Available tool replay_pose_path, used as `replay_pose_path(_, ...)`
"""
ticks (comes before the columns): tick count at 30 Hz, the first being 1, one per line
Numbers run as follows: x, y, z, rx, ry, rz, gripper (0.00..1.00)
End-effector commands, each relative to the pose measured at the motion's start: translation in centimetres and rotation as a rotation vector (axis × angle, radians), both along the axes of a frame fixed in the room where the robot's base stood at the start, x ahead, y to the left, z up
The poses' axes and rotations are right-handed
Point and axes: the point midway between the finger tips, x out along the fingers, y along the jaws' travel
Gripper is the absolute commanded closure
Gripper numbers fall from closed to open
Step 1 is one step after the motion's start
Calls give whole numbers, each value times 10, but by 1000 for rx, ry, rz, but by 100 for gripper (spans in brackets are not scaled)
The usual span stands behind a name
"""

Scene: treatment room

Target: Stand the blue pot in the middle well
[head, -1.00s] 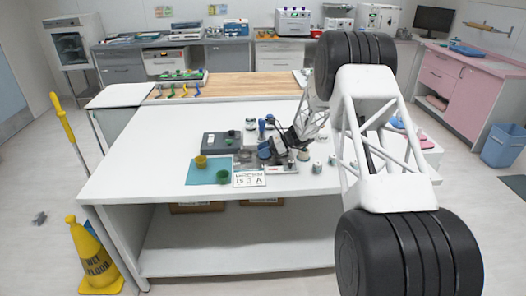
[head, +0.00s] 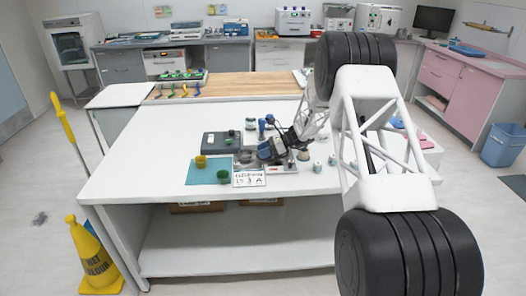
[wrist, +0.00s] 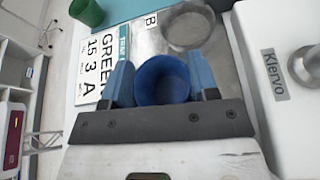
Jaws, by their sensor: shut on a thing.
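My gripper (wrist: 162,85) is shut on the blue pot (wrist: 162,78), with one blue finger on each side of it. The pot's round mouth faces the wrist camera. A round metal-rimmed well (wrist: 188,45) shows just beyond the pot on a grey metal plate, with a label "B" beside it. I cannot tell how high the pot is above the plate, and whatever is under it is hidden. In the head view, my gripper (head: 268,151) is over the right part of the plate area, and the pot is hard to make out there.
A green pot (head: 222,176) and a yellow pot (head: 201,161) are on a blue mat (head: 205,175) to the left. A lettered card (head: 249,179) lies at the front. A dark grey box (head: 213,141) is behind. A white "Klervo" unit (wrist: 275,110) is close on the right.

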Motion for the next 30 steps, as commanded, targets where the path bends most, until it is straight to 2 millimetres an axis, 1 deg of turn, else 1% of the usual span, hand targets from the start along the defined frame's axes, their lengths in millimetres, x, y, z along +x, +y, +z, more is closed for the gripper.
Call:
replay_pose_path(8,0,0,1,0,0,0,68)
replay_pose_path(30,0,0,15,0,-1,0,68)
